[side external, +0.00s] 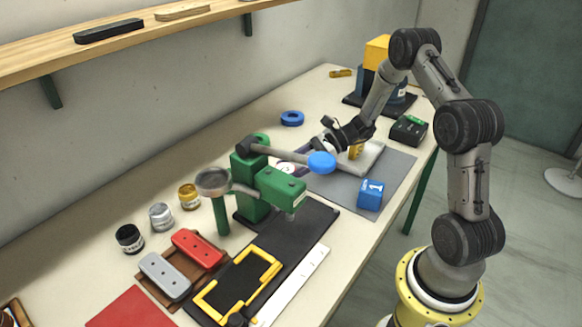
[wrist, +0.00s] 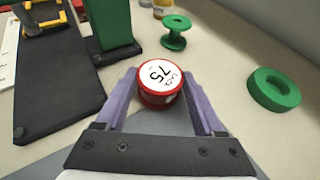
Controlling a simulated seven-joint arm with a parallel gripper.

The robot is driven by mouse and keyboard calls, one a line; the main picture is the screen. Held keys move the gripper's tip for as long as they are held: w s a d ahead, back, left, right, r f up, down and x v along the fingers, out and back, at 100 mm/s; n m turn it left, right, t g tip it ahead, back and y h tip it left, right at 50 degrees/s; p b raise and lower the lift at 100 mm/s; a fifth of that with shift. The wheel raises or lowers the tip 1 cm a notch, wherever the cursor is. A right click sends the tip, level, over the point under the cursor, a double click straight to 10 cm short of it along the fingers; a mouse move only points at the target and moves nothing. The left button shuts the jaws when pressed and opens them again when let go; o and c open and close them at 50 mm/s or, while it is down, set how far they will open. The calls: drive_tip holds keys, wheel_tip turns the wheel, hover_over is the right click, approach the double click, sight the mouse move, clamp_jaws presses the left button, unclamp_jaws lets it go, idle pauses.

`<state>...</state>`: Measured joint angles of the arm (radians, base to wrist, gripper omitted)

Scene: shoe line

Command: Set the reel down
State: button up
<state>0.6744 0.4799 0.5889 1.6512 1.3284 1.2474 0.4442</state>
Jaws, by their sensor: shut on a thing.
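The reel (wrist: 160,84) is red with a white round label reading "LACE 75". It sits between the purple fingers of my gripper (wrist: 159,77), which is shut on it. The label faces the wrist camera. In the side view the reel (side external: 286,168) shows only in part, behind the press's arm. My gripper (side external: 303,157) is there partly hidden by the lever's blue knob (side external: 321,162). I cannot tell whether the reel's underside touches the table (wrist: 236,120).
The green press (side external: 280,187) with its lever stands close by. A blue box (side external: 370,194) stands on the grey mat (side external: 400,170). Bare tabletop lies between spool and ring.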

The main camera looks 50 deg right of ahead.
drive_tip(key=shift+f, duration=0.35)
drive_tip(key=o, duration=1.4)
drive_tip(key=shift+c, duration=0.2)
drive_tip(key=shift+r, duration=0.25)
drive_tip(key=v, duration=1.2)
drive_tip(key=shift+r, duration=0.15)
